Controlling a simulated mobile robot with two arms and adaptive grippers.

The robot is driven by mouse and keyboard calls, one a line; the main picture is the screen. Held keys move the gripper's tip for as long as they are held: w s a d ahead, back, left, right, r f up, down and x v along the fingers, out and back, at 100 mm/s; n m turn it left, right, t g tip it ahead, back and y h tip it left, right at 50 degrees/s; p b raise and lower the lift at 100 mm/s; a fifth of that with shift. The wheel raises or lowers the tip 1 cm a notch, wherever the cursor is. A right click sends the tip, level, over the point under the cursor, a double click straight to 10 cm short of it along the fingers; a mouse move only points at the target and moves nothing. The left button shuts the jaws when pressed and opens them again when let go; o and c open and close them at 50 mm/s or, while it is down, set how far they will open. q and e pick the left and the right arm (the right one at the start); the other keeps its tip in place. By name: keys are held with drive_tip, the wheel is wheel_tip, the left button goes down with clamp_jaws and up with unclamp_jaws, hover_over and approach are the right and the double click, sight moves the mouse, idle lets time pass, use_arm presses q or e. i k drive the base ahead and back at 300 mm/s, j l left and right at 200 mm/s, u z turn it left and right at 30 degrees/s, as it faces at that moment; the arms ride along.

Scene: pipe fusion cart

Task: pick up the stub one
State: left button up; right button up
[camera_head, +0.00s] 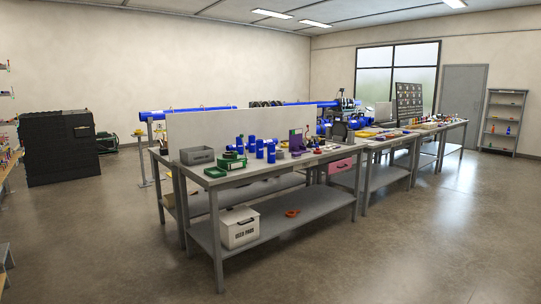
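Several short blue pipe stubs stand upright near the front edge of the near workbench (290,167). One stub (252,144) stands at the back of the group, another (271,153) at its right, and another (240,146) at its left. I cannot tell which of them is stub one; no label on them is readable. A green case or tool (232,161) sits just left of the stubs. Neither of my grippers is in view, and nothing is seen touching the stubs.
A grey bin (197,155) stands left on the bench; a purple and green item (296,139) stands right of the stubs. A white box (239,228) sits on the lower shelf. More benches continue to the right. The floor (390,255) in front is clear.

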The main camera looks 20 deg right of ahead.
sight(270, 147)
drive_tip(key=i+l+z, duration=0.6)
drive_tip(key=i, duration=0.15)
drive_tip(key=i+l+z, duration=0.15)
drive_tip(key=i+z, duration=0.45)
drive_tip(key=i, duration=0.25)
drive_tip(key=i+l+u, duration=0.15)
drive_tip(key=i, duration=0.4)
drive_tip(key=i+l+u, duration=0.15)
drive_tip(key=i, duration=0.35)
drive_tip(key=i+l+u, duration=0.2)
drive_tip(key=i, duration=0.35)
drive_tip(key=i+l+u, duration=0.15)
drive_tip(key=i, duration=0.35)
drive_tip(key=l, duration=0.1)
